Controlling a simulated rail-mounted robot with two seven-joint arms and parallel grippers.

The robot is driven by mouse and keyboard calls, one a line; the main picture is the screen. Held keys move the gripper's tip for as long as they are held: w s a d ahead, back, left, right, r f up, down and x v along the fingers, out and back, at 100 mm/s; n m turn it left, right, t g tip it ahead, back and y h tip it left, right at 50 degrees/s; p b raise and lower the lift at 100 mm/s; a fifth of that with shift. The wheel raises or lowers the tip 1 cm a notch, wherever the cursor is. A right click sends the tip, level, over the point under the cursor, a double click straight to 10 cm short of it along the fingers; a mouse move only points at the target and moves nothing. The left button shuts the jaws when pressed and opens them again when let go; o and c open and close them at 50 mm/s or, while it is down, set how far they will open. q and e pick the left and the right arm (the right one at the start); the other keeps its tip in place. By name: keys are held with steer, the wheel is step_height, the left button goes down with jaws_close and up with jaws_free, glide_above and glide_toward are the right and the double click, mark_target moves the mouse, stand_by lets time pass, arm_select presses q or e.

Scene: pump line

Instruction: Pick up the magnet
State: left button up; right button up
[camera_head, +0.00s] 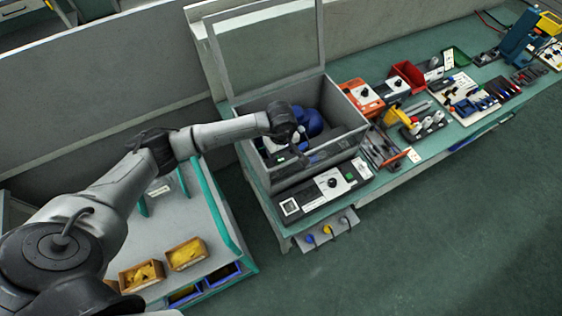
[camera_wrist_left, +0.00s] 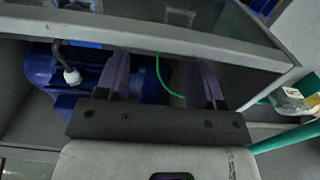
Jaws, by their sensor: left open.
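I cannot make out a magnet for certain in either view. My left gripper (camera_head: 298,152) reaches into the open-topped grey box (camera_head: 325,158) on the green bench. Its fingers also show in the left wrist view (camera_wrist_left: 162,72), spread apart with nothing clearly held between them. A blue pump or motor (camera_head: 314,122) sits inside the box, next to the gripper; it also fills the left of the wrist view (camera_wrist_left: 42,70). A thin green wire (camera_wrist_left: 168,84) shows between the fingers. The gripper hides part of the box's inside. My right gripper is not in view.
The box's clear lid (camera_head: 265,50) stands raised behind. A black control panel (camera_head: 325,190) lies in front. Red bins (camera_head: 407,76) and tools crowd the bench to the right. A side table holds yellow-filled boxes (camera_head: 186,254). The green floor is clear at lower right.

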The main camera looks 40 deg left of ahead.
mark_target(281, 160)
arm_select(q)
steer(key=shift+s+f+p, duration=0.1)
steer(key=shift+f+p, duration=0.35)
steer(key=shift+f, duration=2.35)
steer(key=shift+c, duration=0.2)
steer(key=c, duration=1)
